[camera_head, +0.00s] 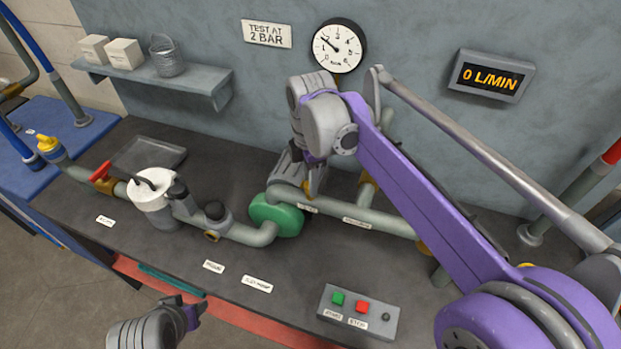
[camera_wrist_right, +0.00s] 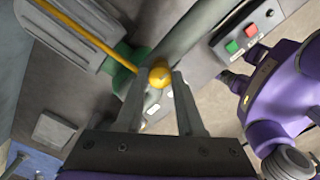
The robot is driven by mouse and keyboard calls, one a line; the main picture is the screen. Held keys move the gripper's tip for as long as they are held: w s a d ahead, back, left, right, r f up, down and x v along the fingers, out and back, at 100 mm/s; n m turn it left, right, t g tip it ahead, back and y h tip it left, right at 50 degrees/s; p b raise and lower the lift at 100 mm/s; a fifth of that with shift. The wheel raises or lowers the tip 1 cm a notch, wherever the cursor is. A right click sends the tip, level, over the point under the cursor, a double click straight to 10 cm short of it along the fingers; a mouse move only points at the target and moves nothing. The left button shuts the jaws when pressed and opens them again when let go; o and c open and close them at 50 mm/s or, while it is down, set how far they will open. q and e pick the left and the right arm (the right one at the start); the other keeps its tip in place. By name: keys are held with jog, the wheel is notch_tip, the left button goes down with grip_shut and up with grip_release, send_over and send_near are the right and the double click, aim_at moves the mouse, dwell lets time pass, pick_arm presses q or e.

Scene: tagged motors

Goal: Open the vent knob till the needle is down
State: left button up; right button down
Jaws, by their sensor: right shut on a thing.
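The vent knob is a small yellow round knob (camera_wrist_right: 160,76), seen between the fingertips in the right wrist view. My right gripper (camera_wrist_right: 158,82) is shut on it. In the head view my right gripper (camera_head: 314,184) reaches down at the pipe behind the green pump (camera_head: 277,214), and its wrist and fingers hide most of the knob. The round white gauge (camera_head: 338,46) is on the wall, with its black needle pointing to the upper left. My left gripper (camera_head: 194,313) is at the bottom left, apart from the bench parts; its jaw opening is unclear.
A control box (camera_head: 358,312) with green and red buttons is at the bench front. A white-lidded tank (camera_head: 154,187) and a red valve handle (camera_head: 101,172) are at the left. The wall display (camera_head: 490,77) reads 0 L/MIN. A shelf (camera_head: 205,85) holds boxes and a bucket.

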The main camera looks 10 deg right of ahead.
jog(key=shift+n, duration=0.7)
jog(key=c, duration=0.5)
grip_release()
notch_tip(320, 180, up, 11)
jog(key=shift+f+p, duration=0.1)
jog(key=shift+p, duration=0.3)
jog(key=s+d+f+m+t, duration=0.2)
jog(key=s+f+m, duration=0.3)
jog(key=f+m, duration=0.1)
jog(key=s+d+f+m+t, duration=0.1)
jog(key=s+f+m+t, duration=0.1)
jog(key=s+f+m, duration=0.4)
jog(key=s+d+f+m+t, duration=0.1)
jog(key=s+d+f+m, duration=0.1)
jog(key=s+f+m, duration=0.4)
jog(key=shift+s+d+f+m+t, duration=0.15)
jog(key=shift+f+m+t, duration=0.05)
jog(key=shift+f+m, duration=0.4)
jog(key=shift+s+d+f+m+t, duration=0.1)
jog(key=shift+d+f+m+t, duration=0.1)
jog(key=shift+f+m, duration=0.35)
